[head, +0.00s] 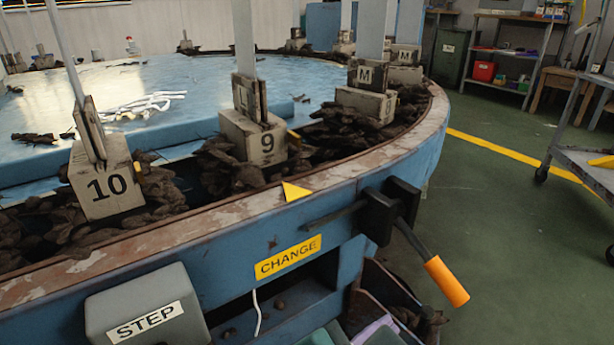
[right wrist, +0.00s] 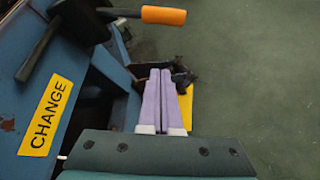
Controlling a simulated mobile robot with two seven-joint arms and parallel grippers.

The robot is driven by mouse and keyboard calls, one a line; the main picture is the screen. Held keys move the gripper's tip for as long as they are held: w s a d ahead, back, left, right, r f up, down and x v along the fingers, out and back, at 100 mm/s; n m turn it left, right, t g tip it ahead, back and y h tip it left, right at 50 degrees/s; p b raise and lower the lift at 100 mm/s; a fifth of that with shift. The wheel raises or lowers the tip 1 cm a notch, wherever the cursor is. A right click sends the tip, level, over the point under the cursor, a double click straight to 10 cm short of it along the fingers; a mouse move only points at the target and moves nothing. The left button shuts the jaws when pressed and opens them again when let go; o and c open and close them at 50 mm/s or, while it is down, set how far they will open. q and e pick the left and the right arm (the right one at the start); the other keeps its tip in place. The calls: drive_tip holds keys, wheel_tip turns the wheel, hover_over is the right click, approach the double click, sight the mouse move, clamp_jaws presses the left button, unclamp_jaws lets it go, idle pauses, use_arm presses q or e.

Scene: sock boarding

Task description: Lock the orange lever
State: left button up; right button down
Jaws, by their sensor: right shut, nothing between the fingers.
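The lever's orange handle (head: 446,282) sits at the end of a dark shaft. The shaft slopes down and right from a black block (head: 378,215) on the blue machine's side. In the right wrist view the orange handle (right wrist: 163,15) lies across the top, beyond my fingertips. My right gripper (head: 386,323) is at the bottom of the head view, below and left of the handle and apart from it. Its lilac fingers (right wrist: 160,74) are together and empty. My left gripper is not in view.
The blue round machine's worn rim (head: 340,180) carries numbered boards and dark socks. A yellow CHANGE label (head: 288,257) and a grey STEP box (head: 148,310) are on the near side. An open box with dark pieces stands below the lever.

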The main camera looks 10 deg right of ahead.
sight(428, 257)
drive_tip(key=b+x, duration=0.6)
drive_tip(key=x, duration=0.5)
drive_tip(key=shift+s+d+r+p, duration=0.15)
drive_tip(key=shift+s+r+p, duration=0.15)
drive_tip(key=shift+r+p, duration=0.25)
drive_tip(key=shift+s+d+r+p, duration=0.15)
drive_tip(key=shift+s+r+p, duration=0.25)
drive_tip(key=shift+r, duration=0.4)
drive_tip(key=shift+s+d+r+p, duration=0.15)
drive_tip(key=shift+s+r+p, duration=0.1)
drive_tip(key=shift+r+p, duration=0.3)
drive_tip(key=shift+r, duration=0.1)
